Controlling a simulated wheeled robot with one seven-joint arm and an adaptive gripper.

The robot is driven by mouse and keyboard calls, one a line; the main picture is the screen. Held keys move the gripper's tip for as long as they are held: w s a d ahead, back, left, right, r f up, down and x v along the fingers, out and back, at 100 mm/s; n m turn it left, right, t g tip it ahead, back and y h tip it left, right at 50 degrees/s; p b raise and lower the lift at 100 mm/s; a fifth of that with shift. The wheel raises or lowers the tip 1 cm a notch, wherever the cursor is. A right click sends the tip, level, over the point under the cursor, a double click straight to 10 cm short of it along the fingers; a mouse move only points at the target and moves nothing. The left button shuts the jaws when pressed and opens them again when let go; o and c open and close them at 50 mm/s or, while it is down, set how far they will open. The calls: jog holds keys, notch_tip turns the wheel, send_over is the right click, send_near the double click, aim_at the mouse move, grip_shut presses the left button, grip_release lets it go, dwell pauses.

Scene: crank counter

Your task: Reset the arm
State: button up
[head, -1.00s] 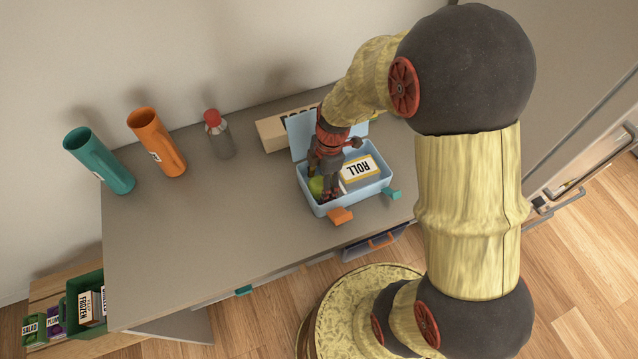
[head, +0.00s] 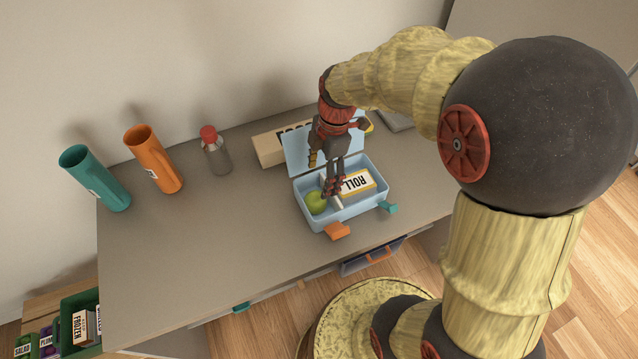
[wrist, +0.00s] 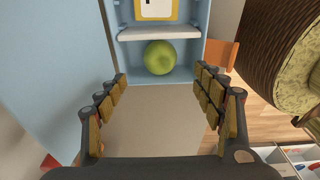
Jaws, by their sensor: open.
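My gripper (head: 333,188) is open and empty, pointing down above the light blue lunchbox (head: 345,212) on the counter. In the wrist view my gripper (wrist: 162,110) has its fingers spread wide, with bare counter between them. A green apple (head: 316,203) lies in the lunchbox's left compartment; in the wrist view the apple (wrist: 160,57) sits beyond the fingertips, apart from them. A box labelled ROLL (head: 358,183) lies in the compartment to its right. A divider (wrist: 158,33) stands between them. The lunchbox lid (head: 297,150) is open at the back.
A cardboard box (head: 268,150) is behind the lunchbox. A green crate (head: 80,310) with packages stands lower left. The left counter (head: 190,245) is clear.

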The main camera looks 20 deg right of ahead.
jog(key=shift+r, duration=0.4)
jog(key=s+a+r+m+t+h, duration=0.1)
jog(key=s+r+m+t, duration=0.4)
jog(key=s+r+m, duration=0.9)
notch_tip(320, 180, up, 2)
jog(key=m, duration=0.4)
jog(key=shift+a+m+t+h, duration=0.3)
jog(key=shift+a+t+h, duration=0.05)
jog(key=shift+t+h, duration=0.05)
